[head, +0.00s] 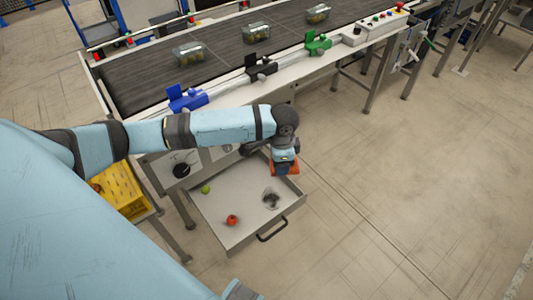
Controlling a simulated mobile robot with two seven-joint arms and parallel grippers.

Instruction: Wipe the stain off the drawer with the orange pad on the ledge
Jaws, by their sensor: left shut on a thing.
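The drawer (215,209) is pulled open below the conveyor, with its handle at the front. A dark grey stain (270,198) shows on the drawer floor, right of the middle. My left gripper (285,168) reaches over the drawer's right back part and is shut on the orange pad (291,168). The pad is just behind the stain, apart from it in the picture. I cannot tell whether the pad touches the drawer. The fingertips are largely hidden by the wrist and pad. My right gripper is not in view.
A red fruit (232,220) and a green fruit (206,189) lie in the drawer, left of the stain. A yellow crate (121,191) stands at the left. The conveyor (210,58) carries clear boxes behind, with blue, black and green holders along its edge. Floor at right is clear.

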